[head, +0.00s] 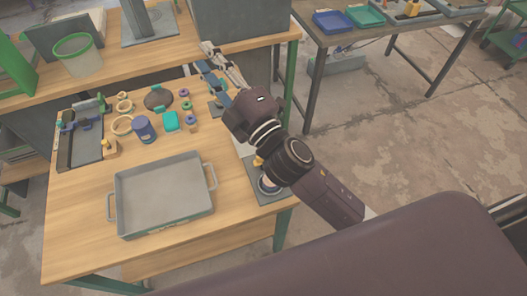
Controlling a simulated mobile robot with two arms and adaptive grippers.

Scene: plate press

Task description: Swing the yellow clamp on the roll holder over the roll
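A grey base plate (263,195), likely the roll holder, lies at the right front corner of the wooden table. A pale round piece with a dark centre (268,185) sits on it, perhaps the roll. A small yellow part (258,161), perhaps the clamp, shows just behind it. My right arm covers much of this spot, so I cannot tell how the yellow part sits relative to the roll. My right gripper (206,57) reaches past it towards the table's back right edge. Its fingers look apart, with nothing seen between them. My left gripper is out of view.
A grey two-handled pan (165,193) fills the table's front middle. Several small cups, rings and blocks, including a blue cup (144,129), stand behind it. A grey tray (81,141) lies at the left. A back bench holds a green-rimmed bin (77,60).

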